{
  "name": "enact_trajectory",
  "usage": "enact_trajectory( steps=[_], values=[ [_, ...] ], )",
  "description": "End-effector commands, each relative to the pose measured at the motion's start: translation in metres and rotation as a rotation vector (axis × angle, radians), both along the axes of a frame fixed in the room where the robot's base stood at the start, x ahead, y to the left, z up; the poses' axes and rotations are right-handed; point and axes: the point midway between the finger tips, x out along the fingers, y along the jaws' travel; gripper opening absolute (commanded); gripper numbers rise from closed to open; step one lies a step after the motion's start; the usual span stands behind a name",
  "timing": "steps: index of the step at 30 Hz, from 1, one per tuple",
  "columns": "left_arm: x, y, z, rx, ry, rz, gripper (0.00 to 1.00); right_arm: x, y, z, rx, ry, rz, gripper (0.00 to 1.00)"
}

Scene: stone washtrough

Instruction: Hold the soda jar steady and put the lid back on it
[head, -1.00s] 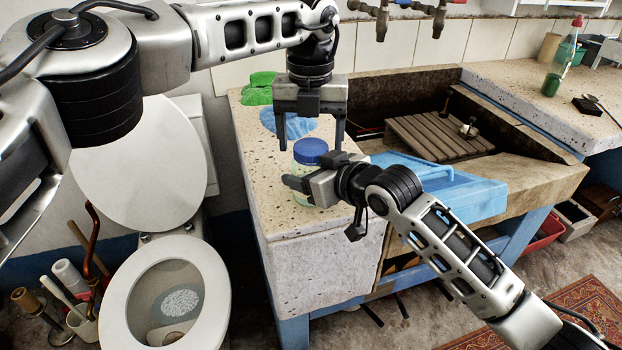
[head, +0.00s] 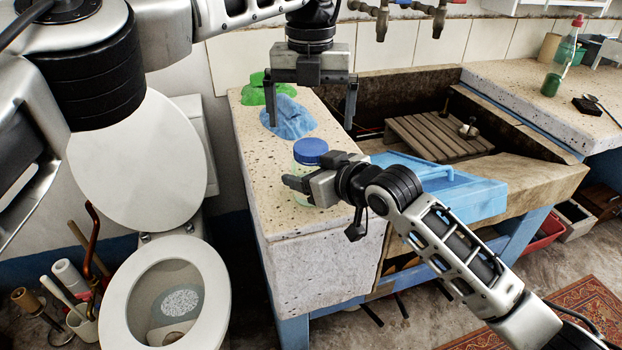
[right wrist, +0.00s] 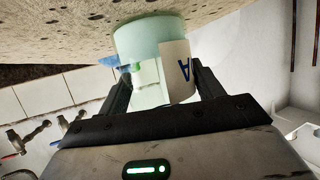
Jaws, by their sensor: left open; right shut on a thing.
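The soda jar (head: 301,170) stands upright on the speckled counter, its body pale green and partly hidden by my right gripper. The blue lid (head: 310,151) sits on top of the jar; whether it is fully seated I cannot tell. My right gripper (head: 307,178) is shut around the jar's body. In the right wrist view, the jar (right wrist: 146,78) is between the fingers, with a white label marked with a blue A.
A blue cloth (head: 288,117) and a green cloth (head: 254,95) lie behind on the counter (head: 262,190). The stone trough with a wooden rack (head: 440,135) and a blue washboard-like tray (head: 470,196) is to the right. Taps (head: 380,22) hang above. A toilet stands left.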

Motion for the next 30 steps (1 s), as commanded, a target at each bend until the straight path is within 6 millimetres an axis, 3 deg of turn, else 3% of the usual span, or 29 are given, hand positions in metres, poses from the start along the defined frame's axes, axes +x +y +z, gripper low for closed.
enact_trajectory(
  steps=[7,12,26,27,30],
  values=[
    [0.0,-0.001,0.045,-0.002,-0.005,0.002,1.0,0.0,0.0,-0.001,-0.002,0.001,-0.001,0.03],
    [0.0,-0.001,0.061,-0.001,-0.005,0.0,1.0,0.0,0.0,-0.001,-0.002,0.001,-0.001,0.03],
    [-0.001,0.0,0.07,-0.001,-0.002,-0.001,1.0,0.0,0.0,-0.001,-0.002,0.001,-0.001,0.03],
    [-0.001,0.0,0.07,-0.001,-0.002,-0.001,1.0,0.0,0.0,-0.001,-0.002,0.001,-0.001,0.69],
    [-0.001,0.0,0.07,-0.001,-0.002,-0.001,1.0,0.0,0.0,-0.001,-0.002,0.001,-0.001,0.92]
  ],
)
